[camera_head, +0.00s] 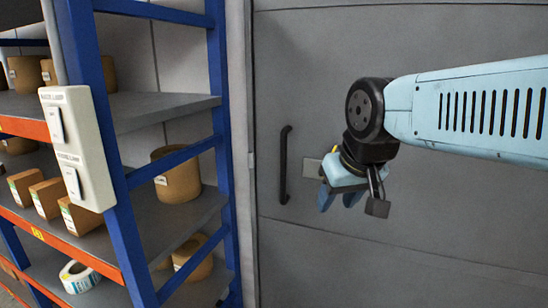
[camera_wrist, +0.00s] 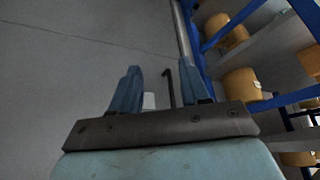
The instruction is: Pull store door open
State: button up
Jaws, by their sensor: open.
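The store door (camera_head: 420,55) is a large flat grey panel in the head view, and it looks closed against its frame. Its black vertical bar handle (camera_head: 284,165) is near the door's left edge. My gripper (camera_head: 338,198) is in front of the door, to the right of the handle in the picture, apart from it. In the wrist view the two blue fingers (camera_wrist: 162,88) are spread with nothing held. The handle (camera_wrist: 169,86) shows between them, farther off, nearer the right finger. Its lower part there is hidden by the gripper body.
A blue-framed shelf rack (camera_head: 213,70) with rolls and boxes stands left of the door. A white switch panel (camera_head: 78,148) labelled for lamps is on its near post. A small light plate (camera_head: 312,167) is on the door, partly behind my gripper.

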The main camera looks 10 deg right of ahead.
jog(key=w+d+f+n+g+h, duration=0.3)
jog(key=w+d+f+n+h, duration=0.15)
jog(key=n, duration=0.25)
jog(key=n+t+h, duration=0.9)
jog(key=n+t, duration=0.1)
jog(key=n, duration=1)
send_near(281, 158)
jog(key=x, duration=1.1)
jog(key=shift+d, duration=0.1)
jog(key=shift+c, duration=0.2)
grip_shut()
